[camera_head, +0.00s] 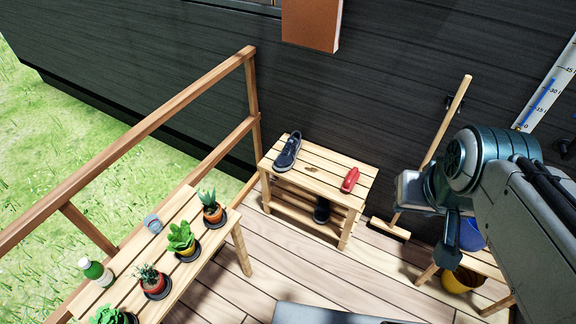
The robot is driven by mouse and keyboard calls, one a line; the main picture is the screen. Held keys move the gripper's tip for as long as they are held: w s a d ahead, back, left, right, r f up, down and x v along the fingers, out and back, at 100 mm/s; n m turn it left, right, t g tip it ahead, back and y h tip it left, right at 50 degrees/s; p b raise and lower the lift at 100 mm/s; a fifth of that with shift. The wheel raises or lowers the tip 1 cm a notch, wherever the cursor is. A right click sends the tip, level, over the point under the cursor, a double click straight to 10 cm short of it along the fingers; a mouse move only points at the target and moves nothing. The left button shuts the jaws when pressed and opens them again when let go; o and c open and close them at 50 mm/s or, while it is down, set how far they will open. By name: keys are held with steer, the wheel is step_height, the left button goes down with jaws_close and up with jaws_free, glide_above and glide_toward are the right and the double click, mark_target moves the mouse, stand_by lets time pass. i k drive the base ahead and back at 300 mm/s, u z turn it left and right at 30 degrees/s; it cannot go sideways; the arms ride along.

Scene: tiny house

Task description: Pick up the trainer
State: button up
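A dark blue trainer (288,152) with a pale sole edge lies on the top left of a small slatted wooden bench (325,195). Another dark shoe (321,210) sits under the bench top, partly hidden by it. My arm comes in from the right, and my gripper (450,245) hangs down at the right of the bench, well apart from the trainer. The fingers are not clear enough to tell open from shut.
A red object (350,179) lies on the bench's right side. A broom (432,150) leans on the dark wall. A long plant table (190,215) stands at left along a wooden railing (150,130). Buckets (462,279) are at right. The decking (300,270) before the bench is clear.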

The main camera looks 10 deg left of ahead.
mark_target(284, 161)
steer(key=k, duration=0.6)
steer(key=u, duration=0.55)
steer(key=i, duration=2.35)
steer(key=z, duration=0.45)
